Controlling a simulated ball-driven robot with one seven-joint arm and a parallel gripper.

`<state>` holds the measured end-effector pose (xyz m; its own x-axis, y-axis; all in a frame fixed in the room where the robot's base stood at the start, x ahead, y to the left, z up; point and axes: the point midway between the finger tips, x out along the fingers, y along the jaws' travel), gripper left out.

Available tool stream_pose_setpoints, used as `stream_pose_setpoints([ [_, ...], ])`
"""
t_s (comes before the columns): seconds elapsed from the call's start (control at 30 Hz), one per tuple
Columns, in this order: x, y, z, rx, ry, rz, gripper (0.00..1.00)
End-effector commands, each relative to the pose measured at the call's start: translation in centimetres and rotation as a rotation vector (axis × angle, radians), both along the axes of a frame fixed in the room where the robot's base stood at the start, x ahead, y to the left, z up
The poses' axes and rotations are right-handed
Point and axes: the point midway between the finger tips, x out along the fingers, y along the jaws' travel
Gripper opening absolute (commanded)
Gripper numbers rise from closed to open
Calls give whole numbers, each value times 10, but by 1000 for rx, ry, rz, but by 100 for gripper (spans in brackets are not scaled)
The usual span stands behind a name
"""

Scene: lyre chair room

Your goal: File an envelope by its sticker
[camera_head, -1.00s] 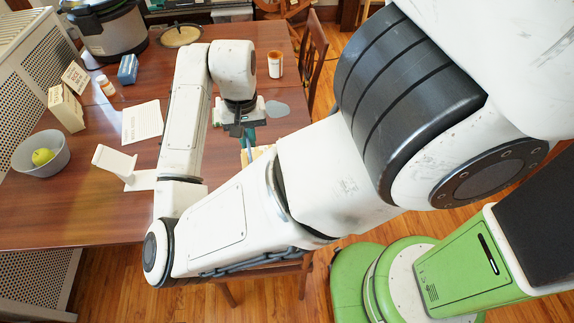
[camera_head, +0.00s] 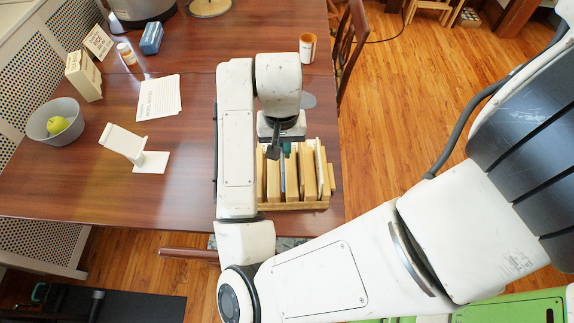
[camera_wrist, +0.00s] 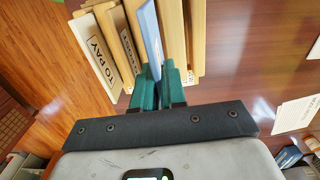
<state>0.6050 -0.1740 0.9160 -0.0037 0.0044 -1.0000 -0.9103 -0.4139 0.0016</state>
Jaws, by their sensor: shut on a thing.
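A wooden sorting rack (camera_head: 293,206) stands near the table's right edge, with several upright wooden dividers. In the wrist view one divider (camera_wrist: 94,47) is labelled "TO PAY"; the label on the one beside it is partly hidden. My gripper (camera_head: 287,150) is above the rack's far end. Its green fingers (camera_wrist: 157,80) are shut on a thin pale-blue envelope (camera_wrist: 152,38), seen nearly edge-on. The envelope also shows as a blue strip (camera_head: 291,178) among the dividers in the head view. I cannot tell how deep it sits, and its sticker is not visible.
A white stand (camera_head: 153,162), a printed sheet (camera_head: 160,98) and a grey bowl (camera_head: 43,129) with a green fruit lie left on the table (camera_head: 190,180). A chair (camera_head: 351,45) is at the right edge.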

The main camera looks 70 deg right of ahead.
Motion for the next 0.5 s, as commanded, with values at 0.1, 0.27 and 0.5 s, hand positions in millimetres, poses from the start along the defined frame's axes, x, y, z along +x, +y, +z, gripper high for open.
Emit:
stream_pose_setpoints([
  [0.1,0,0,-18,0,1,3,0],
  [0.27,0,0,-28,0,0,1,0],
  [0.5,0,0,-57,2,1,2,0],
])
